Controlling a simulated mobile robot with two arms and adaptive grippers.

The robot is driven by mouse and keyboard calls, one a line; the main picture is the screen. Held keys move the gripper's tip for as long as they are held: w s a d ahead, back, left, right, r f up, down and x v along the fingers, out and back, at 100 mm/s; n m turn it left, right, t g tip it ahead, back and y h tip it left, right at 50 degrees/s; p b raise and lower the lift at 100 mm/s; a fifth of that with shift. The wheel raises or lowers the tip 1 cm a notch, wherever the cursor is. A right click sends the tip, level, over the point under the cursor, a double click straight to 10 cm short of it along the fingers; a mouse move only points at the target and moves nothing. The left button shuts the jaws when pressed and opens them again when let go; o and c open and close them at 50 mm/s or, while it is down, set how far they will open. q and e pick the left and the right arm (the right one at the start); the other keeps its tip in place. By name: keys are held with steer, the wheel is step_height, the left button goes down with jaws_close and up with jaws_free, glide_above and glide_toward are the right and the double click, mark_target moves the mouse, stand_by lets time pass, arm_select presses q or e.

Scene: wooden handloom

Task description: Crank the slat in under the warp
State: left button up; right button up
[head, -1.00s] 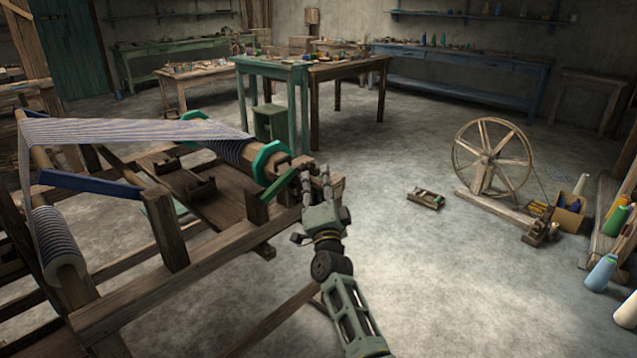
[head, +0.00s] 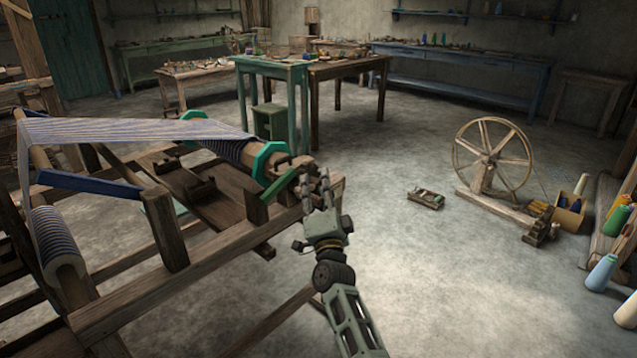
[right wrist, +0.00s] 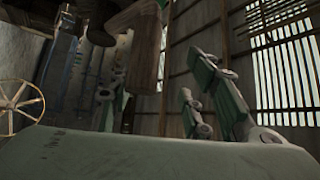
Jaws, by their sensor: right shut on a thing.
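The loom's warp (head: 120,132), a striped blue-grey sheet, runs across its top to a roller (head: 230,150) with a green hexagonal flange (head: 268,162). A slim green bar (head: 277,188) lies slanted beside the flange; I cannot tell if it is the slat. My right gripper (head: 315,180) is at the roller's near right end, shut on what looks like the crank's wooden handle, mostly hidden by the fingers. In the right wrist view a wooden piece (right wrist: 147,55) stands between the green fingers. My left gripper is out of view.
The loom's wooden side rail (head: 190,262) runs below my right arm. A spinning wheel (head: 492,155) and a small wooden box (head: 425,199) stand on the floor to the right. A green table (head: 270,66) stands behind. The floor between is clear.

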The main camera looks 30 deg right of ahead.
steer(key=v, duration=1)
steer(key=shift+a+r, duration=0.2)
steer(key=shift+s, duration=0.1)
steer(key=shift+c, duration=0.6)
